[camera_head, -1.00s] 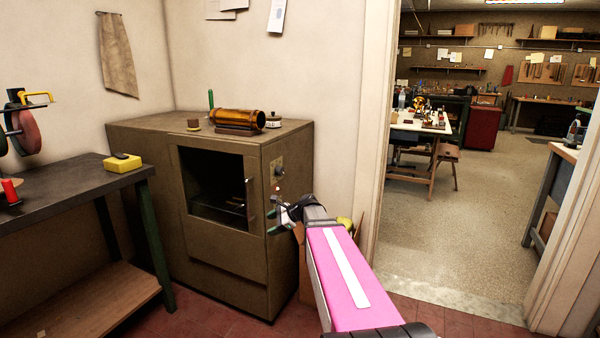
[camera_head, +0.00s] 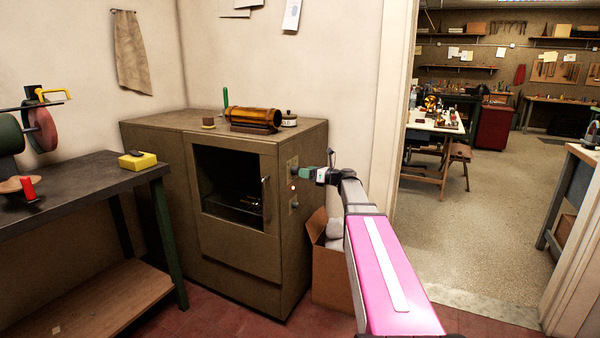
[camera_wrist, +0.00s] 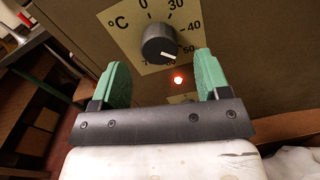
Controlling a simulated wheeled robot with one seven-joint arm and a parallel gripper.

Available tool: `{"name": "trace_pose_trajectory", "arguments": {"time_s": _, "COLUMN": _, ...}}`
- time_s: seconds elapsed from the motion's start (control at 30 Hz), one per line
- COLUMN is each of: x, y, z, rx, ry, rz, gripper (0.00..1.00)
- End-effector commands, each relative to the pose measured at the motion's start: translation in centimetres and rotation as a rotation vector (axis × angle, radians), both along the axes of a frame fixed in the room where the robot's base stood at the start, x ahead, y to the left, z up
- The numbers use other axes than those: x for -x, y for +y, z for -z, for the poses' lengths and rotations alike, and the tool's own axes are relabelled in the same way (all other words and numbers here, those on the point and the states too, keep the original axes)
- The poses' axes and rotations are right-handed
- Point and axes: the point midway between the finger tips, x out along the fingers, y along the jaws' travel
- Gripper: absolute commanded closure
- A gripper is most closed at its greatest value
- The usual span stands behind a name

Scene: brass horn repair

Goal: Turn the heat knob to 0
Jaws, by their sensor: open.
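The heat knob (camera_wrist: 158,44) is a round black dial with a white pointer line, on a cream °C plate (camera_wrist: 112,23) marked 0, 30, 40 and 50. Its pointer is turned to the lower right, a little below the 50 mark. The knob is on the right side of the brown oven cabinet (camera_head: 240,250). My gripper (camera_wrist: 163,82) is open, its two green fingers apart and empty, just below the knob in the wrist view. In the head view my gripper (camera_head: 312,173) is close to the cabinet's side panel and hides the knob.
A red lamp (camera_wrist: 178,79) glows just below the knob. An open cardboard box (camera_head: 330,275) stands on the floor beside the cabinet, under my arm. A dark workbench (camera_head: 75,185) is at the left. A doorway with open floor (camera_head: 480,230) is at the right.

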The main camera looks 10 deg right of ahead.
Motion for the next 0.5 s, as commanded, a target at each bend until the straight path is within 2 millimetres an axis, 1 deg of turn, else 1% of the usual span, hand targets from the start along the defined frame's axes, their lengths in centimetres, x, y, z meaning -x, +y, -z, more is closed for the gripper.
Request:
{"name": "trace_pose_trajectory", "arguments": {"time_s": 0.03, "x": -0.7, "y": 0.8, "z": 0.0, "rx": 0.0, "ry": 0.0, "rz": -0.002, "gripper": 0.31}}
{"name": "trace_pose_trajectory", "arguments": {"time_s": 0.2, "x": -1.8, "y": 2.4, "z": 0.0, "rx": 0.0, "ry": -0.001, "rz": -0.001, "gripper": 0.31}}
{"name": "trace_pose_trajectory", "arguments": {"time_s": 0.33, "x": -2.2, "y": 3.0, "z": 0.0, "rx": 0.001, "ry": -0.001, "rz": 0.0, "gripper": 0.31}}
{"name": "trace_pose_trajectory", "arguments": {"time_s": 0.5, "x": -2.3, "y": 3.2, "z": 0.0, "rx": 0.001, "ry": -0.001, "rz": 0.0, "gripper": 0.31}}
